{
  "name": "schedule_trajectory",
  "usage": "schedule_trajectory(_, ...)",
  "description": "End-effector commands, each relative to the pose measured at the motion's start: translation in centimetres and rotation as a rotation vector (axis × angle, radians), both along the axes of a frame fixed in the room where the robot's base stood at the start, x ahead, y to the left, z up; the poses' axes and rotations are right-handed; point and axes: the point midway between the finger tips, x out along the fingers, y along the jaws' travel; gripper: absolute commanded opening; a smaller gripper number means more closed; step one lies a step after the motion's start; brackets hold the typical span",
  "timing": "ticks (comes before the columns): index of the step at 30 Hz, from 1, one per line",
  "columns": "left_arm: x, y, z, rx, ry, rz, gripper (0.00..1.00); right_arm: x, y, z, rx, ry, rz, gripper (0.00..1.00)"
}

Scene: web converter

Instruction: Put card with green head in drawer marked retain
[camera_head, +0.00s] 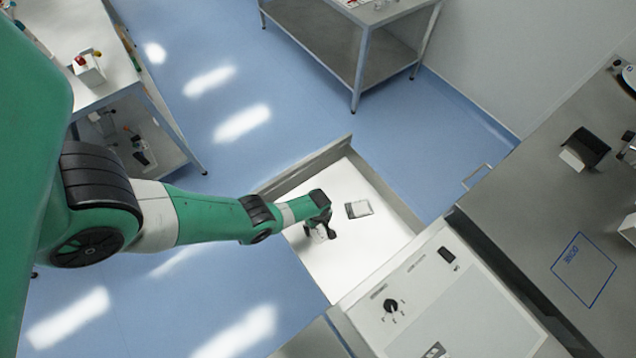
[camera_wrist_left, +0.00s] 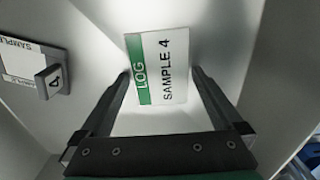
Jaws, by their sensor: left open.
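A white card with a green head (camera_wrist_left: 164,70), printed "LOG" and "SAMPLE 4", shows in the left wrist view. It lies on the pale floor of an open drawer (camera_head: 345,262), at the fingertips. My left gripper (camera_head: 319,232) reaches down into this drawer in the head view. In the left wrist view its fingers (camera_wrist_left: 160,76) are open, one on each side of the card; I cannot tell whether they touch it. No "retain" marking is legible on the drawer. My right gripper is not in view.
A control panel with a black knob (camera_head: 390,306) borders the drawer. A blue-outlined square (camera_head: 583,270) marks the right counter.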

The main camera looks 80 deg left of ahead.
Motion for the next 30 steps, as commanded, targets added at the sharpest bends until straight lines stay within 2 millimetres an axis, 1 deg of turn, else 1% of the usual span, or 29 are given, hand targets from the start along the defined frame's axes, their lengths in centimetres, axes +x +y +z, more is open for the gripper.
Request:
schedule_trajectory(4, 0.0, 0.0, 1.2, 0.0, 0.0, 0.0, 1.0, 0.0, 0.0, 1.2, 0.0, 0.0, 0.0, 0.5)
schedule_trajectory(7, 0.0, 0.0, 2.8, 0.0, 0.0, 0.0, 1.0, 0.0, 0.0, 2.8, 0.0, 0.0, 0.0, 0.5)
schedule_trajectory(11, 0.0, 0.0, 5.7, 0.0, 0.0, 0.0, 1.0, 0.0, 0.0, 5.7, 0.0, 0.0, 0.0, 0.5)
schedule_trajectory(15, 0.0, 0.0, 9.0, 0.0, 0.0, 0.0, 1.0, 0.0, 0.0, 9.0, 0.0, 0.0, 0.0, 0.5)
schedule_trajectory(19, 0.0, 0.0, 11.4, 0.0, 0.0, 0.0, 1.0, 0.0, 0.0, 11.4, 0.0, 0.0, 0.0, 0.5)
schedule_trajectory(21, 0.0, 0.0, 12.1, 0.0, 0.0, 0.0, 1.0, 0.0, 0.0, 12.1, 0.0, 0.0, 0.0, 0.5)
schedule_trajectory(23, 0.0, 0.0, 12.4, 0.0, 0.0, 0.0, 1.0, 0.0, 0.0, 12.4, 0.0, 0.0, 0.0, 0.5)
schedule_trajectory(30, 0.0, 0.0, 12.2, 0.0, 0.0, 0.0, 1.0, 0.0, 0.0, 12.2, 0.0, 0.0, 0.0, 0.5)
